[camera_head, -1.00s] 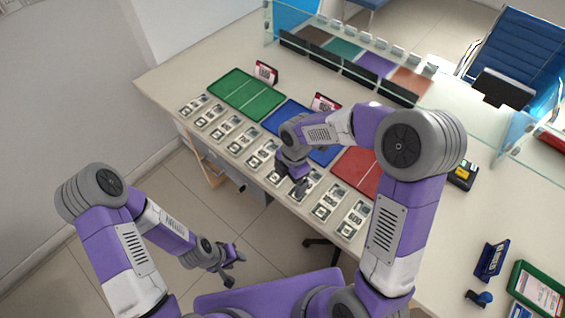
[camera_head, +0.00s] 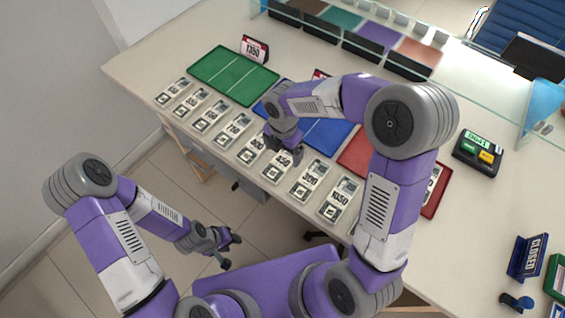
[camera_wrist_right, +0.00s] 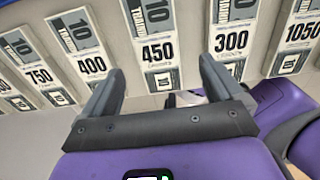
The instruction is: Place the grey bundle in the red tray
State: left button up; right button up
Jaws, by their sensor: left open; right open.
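Several grey-and-white banknote bundles lie in a row along the counter's front edge, each with a number card; I cannot tell for certain which is meant. My right gripper (camera_head: 284,154) is open over the row, near the bundle (camera_head: 273,172) with the 450 card. In the right wrist view that bundle (camera_wrist_right: 159,80) shows between the two open fingers (camera_wrist_right: 160,66), with nothing held. The red tray (camera_head: 358,150) lies behind the row to the right, partly hidden by my right arm. My left gripper (camera_head: 232,252) is open and empty, off the counter's front edge.
A green tray (camera_head: 215,68) and a blue tray (camera_head: 325,135) lie left of the red one. A glass screen with dark holders (camera_head: 370,53) runs along the back.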

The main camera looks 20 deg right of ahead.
aim_at(283, 161)
jog(key=f+b, duration=0.2)
jog(key=f, duration=0.3)
jog(key=shift+w+f, duration=0.15)
jog(key=shift+w, duration=0.05)
jog(key=shift+c, duration=0.4)
jog(key=c, duration=1.2)
